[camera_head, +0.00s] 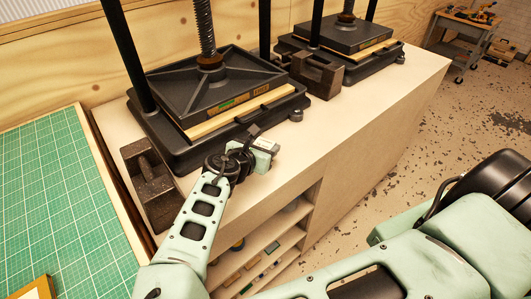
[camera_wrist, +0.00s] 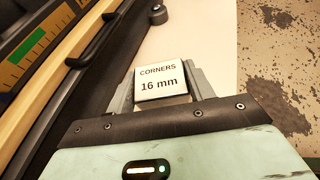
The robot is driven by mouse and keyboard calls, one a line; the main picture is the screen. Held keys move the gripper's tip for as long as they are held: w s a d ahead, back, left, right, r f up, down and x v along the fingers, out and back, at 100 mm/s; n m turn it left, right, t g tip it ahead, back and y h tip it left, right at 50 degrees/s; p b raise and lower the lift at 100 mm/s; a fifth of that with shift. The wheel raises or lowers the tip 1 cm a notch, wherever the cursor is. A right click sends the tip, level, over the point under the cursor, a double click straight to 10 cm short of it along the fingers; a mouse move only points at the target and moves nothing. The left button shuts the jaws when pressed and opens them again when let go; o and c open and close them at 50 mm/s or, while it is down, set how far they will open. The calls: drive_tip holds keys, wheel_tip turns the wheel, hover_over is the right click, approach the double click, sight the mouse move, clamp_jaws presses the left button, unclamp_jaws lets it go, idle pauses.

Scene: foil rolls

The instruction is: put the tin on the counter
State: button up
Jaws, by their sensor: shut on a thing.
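The tin (camera_wrist: 160,80) has a white label reading "CORNERS 16 mm" and sits between the two fingers of my gripper (camera_wrist: 161,92) in the wrist view. My gripper (camera_head: 262,152) is shut on it. In the head view the tin (camera_head: 267,144) is a small pale patch at the gripper's end, partly hidden by the fingers. The tin is over the pale counter (camera_head: 330,125), near its front edge and just in front of the near press. I cannot tell whether the tin touches the counter top.
The near black press (camera_head: 215,80) stands close behind my gripper, and a second press (camera_head: 345,35) stands farther right. A dark block (camera_head: 317,72) sits between them. A dark holder (camera_head: 150,185) and a green cutting mat (camera_head: 60,200) are at left. Counter to the right is clear.

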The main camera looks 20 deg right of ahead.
drive_tip(key=shift+f+p, duration=0.3)
drive_tip(key=shift+f, duration=1.75)
drive_tip(key=o, duration=1)
drive_tip(key=shift+f, duration=0.1)
